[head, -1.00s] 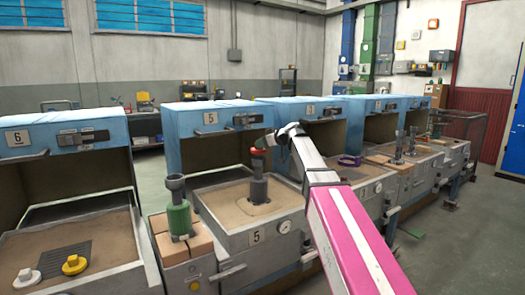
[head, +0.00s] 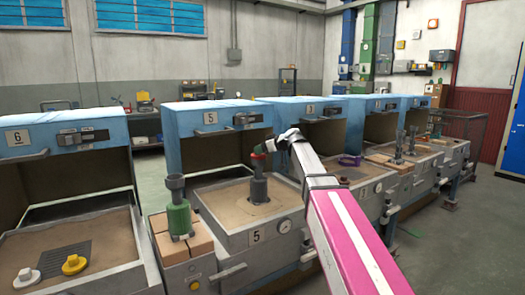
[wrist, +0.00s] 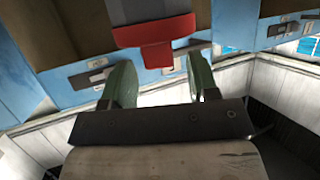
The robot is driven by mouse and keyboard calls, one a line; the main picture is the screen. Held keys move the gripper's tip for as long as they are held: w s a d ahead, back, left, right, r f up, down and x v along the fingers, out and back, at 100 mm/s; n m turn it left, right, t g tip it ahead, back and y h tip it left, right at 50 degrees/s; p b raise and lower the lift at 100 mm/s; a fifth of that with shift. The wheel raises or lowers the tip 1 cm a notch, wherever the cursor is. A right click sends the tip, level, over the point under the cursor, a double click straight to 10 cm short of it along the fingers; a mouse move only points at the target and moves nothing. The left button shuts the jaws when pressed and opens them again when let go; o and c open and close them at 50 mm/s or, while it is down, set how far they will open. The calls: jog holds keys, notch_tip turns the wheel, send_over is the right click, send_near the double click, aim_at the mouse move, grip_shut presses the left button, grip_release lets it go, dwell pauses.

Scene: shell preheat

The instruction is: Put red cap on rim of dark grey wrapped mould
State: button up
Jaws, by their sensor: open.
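The dark grey wrapped mould (head: 259,190) stands upright in the sand bed of station 5 in the head view. The red cap (wrist: 155,35) shows in the wrist view, against a grey body (wrist: 140,10) at the top edge that looks like the mould's rim. My gripper (wrist: 160,70) is open, its two green fingers apart on either side of the cap's lower tab, with gaps visible. How the cap sits on the rim is hard to tell.
A green wrapped mould (head: 178,208) stands on bricks left of station 5. White and yellow caps (head: 73,264) lie on the station 6 bed. More grey moulds (head: 399,145) stand at the stations to the right. Blue hoods (head: 218,118) rise behind the beds.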

jog(key=v, duration=1.2)
jog(key=s+d+f+m+g+h, duration=0.1)
jog(key=s+d+f+m+h, duration=0.15)
jog(key=f, duration=0.75)
jog(key=s+d+f+m+g+h, duration=0.15)
jog(key=s+f, duration=0.25)
jog(key=f, duration=0.5)
jog(key=s+d+f+m+g+h, duration=0.15)
jog(key=s+f, duration=0.25)
jog(key=f, duration=0.6)
jog(key=s+d+f+m+g+h, duration=0.1)
jog(key=s+d+f+m+h, duration=0.1)
jog(key=s+f, duration=0.6)
jog(key=s+d+f+m+g+h, duration=0.2)
jog(key=s+d+f, duration=0.3)
jog(key=s+f, duration=0.3)
notch_tip(320, 180, down, 2)
jog(key=shift+s+d+f+m+g+h, duration=0.15)
jog(key=shift+s+m+g+h, duration=0.15)
jog(key=shift+m+h, duration=0.55)
